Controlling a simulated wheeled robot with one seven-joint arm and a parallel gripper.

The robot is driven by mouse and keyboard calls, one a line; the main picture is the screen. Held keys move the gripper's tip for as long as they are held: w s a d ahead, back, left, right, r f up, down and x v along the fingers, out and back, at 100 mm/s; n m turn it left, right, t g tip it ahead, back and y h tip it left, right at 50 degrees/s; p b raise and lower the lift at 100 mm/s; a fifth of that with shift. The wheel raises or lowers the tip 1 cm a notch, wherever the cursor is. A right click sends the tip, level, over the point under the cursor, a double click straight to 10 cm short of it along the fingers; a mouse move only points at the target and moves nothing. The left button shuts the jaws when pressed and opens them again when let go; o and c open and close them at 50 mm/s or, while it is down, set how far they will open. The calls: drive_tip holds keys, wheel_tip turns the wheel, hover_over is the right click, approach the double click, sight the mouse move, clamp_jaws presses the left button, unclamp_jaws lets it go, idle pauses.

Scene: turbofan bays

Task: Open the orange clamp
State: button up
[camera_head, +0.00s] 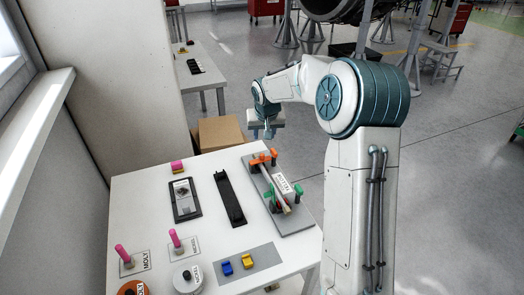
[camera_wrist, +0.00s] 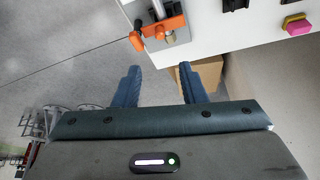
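The orange clamp (camera_head: 263,158) is at the far end of a grey plate (camera_head: 297,220) on the right side of the white table. In the wrist view the orange clamp (camera_wrist: 158,32) shows at the top, ahead of and apart from the fingers. Its bar lies across the plate; I cannot tell clearly how far it is closed. My gripper (camera_wrist: 156,82) has its two blue fingers spread wide with nothing between them. In the head view my gripper (camera_head: 268,130) hangs beyond the table's far edge, near the clamp.
A green clamp (camera_head: 297,191), a white labelled block (camera_head: 286,190) and a rod lie on the same plate. A black holder (camera_head: 228,198), a black tray (camera_head: 184,199) and pink-handled items (camera_head: 176,238) stand to the left. A cardboard box (camera_head: 220,132) is behind the table.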

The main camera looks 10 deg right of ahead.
sight(262, 154)
drive_tip(key=p+x, duration=0.3)
drive_tip(key=x, duration=1)
drive_tip(key=shift+w+f, duration=0.1)
drive_tip(key=shift+f, duration=0.25)
clamp_jaws()
